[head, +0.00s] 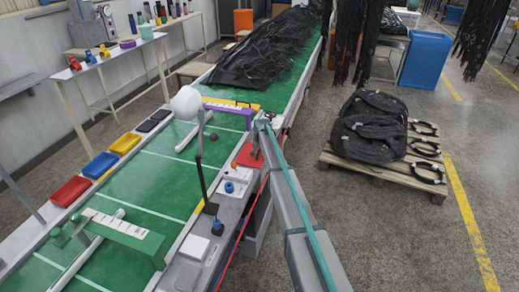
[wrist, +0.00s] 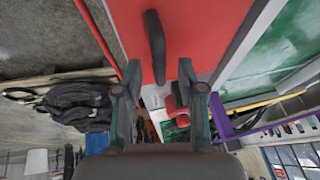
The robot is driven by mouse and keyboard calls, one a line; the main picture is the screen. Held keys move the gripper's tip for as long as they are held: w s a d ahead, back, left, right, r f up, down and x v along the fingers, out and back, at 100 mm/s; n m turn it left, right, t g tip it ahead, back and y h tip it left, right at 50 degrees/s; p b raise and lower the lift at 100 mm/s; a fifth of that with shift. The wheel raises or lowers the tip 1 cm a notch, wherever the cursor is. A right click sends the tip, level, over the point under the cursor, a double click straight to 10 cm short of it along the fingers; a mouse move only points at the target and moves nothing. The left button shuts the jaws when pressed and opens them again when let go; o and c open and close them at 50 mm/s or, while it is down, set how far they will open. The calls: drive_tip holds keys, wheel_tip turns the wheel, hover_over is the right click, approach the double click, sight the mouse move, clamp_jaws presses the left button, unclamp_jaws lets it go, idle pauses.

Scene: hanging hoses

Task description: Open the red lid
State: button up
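The red lid (head: 247,156) lies on the grey side rail of the conveyor in the head view, partly hidden by my arm. In the wrist view, the red lid (wrist: 194,30) fills the top middle and bears a long black handle (wrist: 155,45). My gripper (wrist: 159,70) is open, with one finger on each side of the handle's lower end in the picture. Neither finger visibly touches the handle. I cannot tell the depth between fingertips and handle. In the head view, my gripper (head: 258,140) is small, over the lid area.
The green conveyor (head: 150,170) runs alongside, with a heap of black hoses (head: 265,50) at its far end. A pallet with coiled hoses (head: 375,125) stands on the right floor.

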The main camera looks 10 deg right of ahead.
clamp_jaws()
idle(0.4)
